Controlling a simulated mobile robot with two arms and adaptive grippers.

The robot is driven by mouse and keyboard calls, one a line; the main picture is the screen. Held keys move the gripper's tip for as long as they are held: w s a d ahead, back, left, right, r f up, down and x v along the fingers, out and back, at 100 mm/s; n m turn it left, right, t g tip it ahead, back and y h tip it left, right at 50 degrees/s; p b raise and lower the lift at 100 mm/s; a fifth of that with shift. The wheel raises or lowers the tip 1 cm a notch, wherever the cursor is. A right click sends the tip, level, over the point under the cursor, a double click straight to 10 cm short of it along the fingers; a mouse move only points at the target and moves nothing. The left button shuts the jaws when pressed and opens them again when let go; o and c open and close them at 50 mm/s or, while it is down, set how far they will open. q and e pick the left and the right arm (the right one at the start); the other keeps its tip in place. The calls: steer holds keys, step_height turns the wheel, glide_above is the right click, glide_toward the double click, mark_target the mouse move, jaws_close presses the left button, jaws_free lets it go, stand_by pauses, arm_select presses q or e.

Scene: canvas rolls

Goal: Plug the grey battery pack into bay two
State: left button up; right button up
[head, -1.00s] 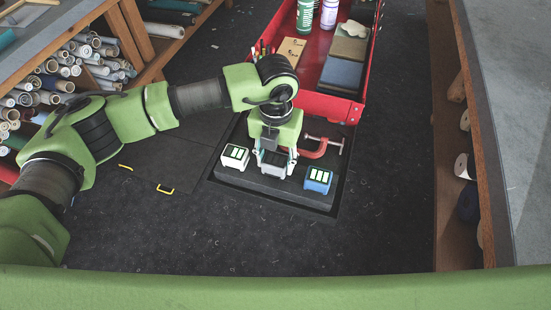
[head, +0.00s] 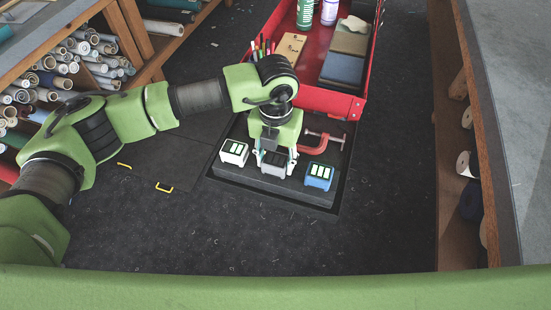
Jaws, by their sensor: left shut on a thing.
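The grey battery pack (head: 273,170) is in the middle of a dark charging block (head: 300,192) on the floor, between a white pack (head: 234,153) on the left and a blue pack (head: 319,176) on the right. My left gripper (head: 275,157) points down from above and is shut on the grey pack, one finger on each side. The gripper hides the pack's top and the bay under it. I cannot tell whether the pack is fully seated or slightly raised. My right gripper is not in view.
A red clamp (head: 318,143) lies behind the packs at the block's back right. A red cart (head: 330,103) with bottles, boxes and pens stands just behind. Shelves of canvas rolls (head: 60,75) are at left, a workbench (head: 505,130) at right.

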arm_select(q)
steer(key=o, duration=1.2)
step_height(320, 180, up, 12)
steer(key=shift+f, duration=0.1)
